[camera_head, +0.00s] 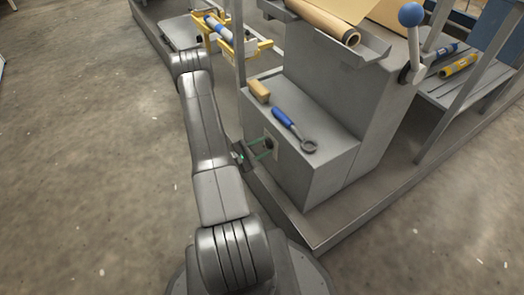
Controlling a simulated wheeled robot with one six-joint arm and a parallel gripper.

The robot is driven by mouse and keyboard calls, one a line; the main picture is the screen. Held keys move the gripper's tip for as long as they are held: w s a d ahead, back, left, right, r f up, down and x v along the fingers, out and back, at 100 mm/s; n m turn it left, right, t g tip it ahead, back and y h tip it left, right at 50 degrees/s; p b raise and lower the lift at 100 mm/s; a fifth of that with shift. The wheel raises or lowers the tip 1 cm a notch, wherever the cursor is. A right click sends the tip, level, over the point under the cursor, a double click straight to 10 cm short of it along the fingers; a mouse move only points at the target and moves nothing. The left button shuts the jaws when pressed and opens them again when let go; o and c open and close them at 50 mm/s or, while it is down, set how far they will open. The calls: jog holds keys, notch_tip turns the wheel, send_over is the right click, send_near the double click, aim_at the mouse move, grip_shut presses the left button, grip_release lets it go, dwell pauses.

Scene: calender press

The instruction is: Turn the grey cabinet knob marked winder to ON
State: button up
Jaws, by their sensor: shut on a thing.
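A grey cabinet (318,164) stands right of my arm. A small dark knob (269,143) sits on a pale plate (276,151) on the cabinet's left face. My gripper (264,149) is at this knob, with its green-edged fingers reaching to it from the left and shut on it. The knob is small and partly covered by the fingers, so its marking and its pointer direction cannot be read.
A blue-handled ring tool (288,122) and a wooden-backed block (259,91) lie on the cabinet top. A lever with a blue ball (411,14) rises at the right. The base plinth edge (318,241) runs below the cabinet. Floor at left is clear.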

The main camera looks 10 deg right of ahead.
jog(key=shift+m+b, duration=0.6)
jog(key=shift+m, duration=0.5)
jog(key=o, duration=1)
jog(key=shift+a, duration=0.1)
jog(key=p+v, duration=0.3)
jog(key=v, duration=1)
jog(key=shift+s+a, duration=0.1)
jog(key=shift+a, duration=0.2)
jog(key=shift+b+x, duration=1.55)
jog(key=shift+x, duration=5.35)
